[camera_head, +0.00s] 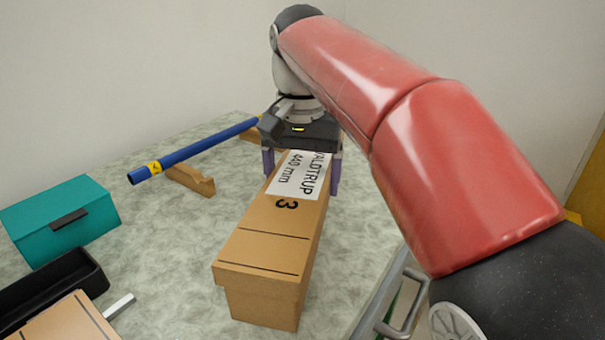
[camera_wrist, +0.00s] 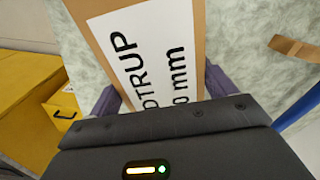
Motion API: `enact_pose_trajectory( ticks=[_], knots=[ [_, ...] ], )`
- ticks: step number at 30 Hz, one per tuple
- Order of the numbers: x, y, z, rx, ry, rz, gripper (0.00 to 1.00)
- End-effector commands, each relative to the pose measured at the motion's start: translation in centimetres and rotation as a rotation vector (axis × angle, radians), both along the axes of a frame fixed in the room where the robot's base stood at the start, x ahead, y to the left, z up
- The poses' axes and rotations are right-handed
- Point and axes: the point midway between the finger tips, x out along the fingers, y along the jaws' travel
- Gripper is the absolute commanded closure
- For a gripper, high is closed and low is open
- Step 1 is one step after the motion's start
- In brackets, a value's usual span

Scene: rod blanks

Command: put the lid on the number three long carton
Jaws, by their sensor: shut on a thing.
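The long cardboard carton (camera_head: 262,308) lies on the table, running away from the camera. Its brown lid (camera_head: 262,245) sits over its top, lined up with it at the near end. The lid bears a "3", black lines and a white label (camera_head: 298,174) reading "VALDTRUP 440 mm". My gripper (camera_head: 302,178) is shut across the lid's width, one purple finger on each side. In the wrist view the lid (camera_wrist: 92,8) lies between the fingers (camera_wrist: 160,92). The far end of the carton is hidden behind my gripper.
A blue rod (camera_head: 195,148) with a yellow band rests on wooden supports (camera_head: 190,180) at the left. A teal box (camera_head: 60,218), a black tray (camera_head: 50,285) and another cardboard piece (camera_head: 65,322) are at the near left. Yellow boxes (camera_wrist: 25,90) show in the wrist view.

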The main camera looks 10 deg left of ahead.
Motion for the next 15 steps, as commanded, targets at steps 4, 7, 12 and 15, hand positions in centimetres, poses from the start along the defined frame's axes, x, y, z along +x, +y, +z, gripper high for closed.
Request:
enact_pose_trajectory(
  ticks=[4,7,12,15],
  knots=[
    [0.0,0.0,1.3,0.001,-0.001,0.0,0.42],
    [0.1,0.0,2.7,0.002,-0.002,-0.001,0.42],
    [0.1,0.0,5.9,0.002,-0.002,-0.002,0.42],
    [0.1,0.0,8.0,0.002,-0.002,-0.001,0.42]
  ],
)
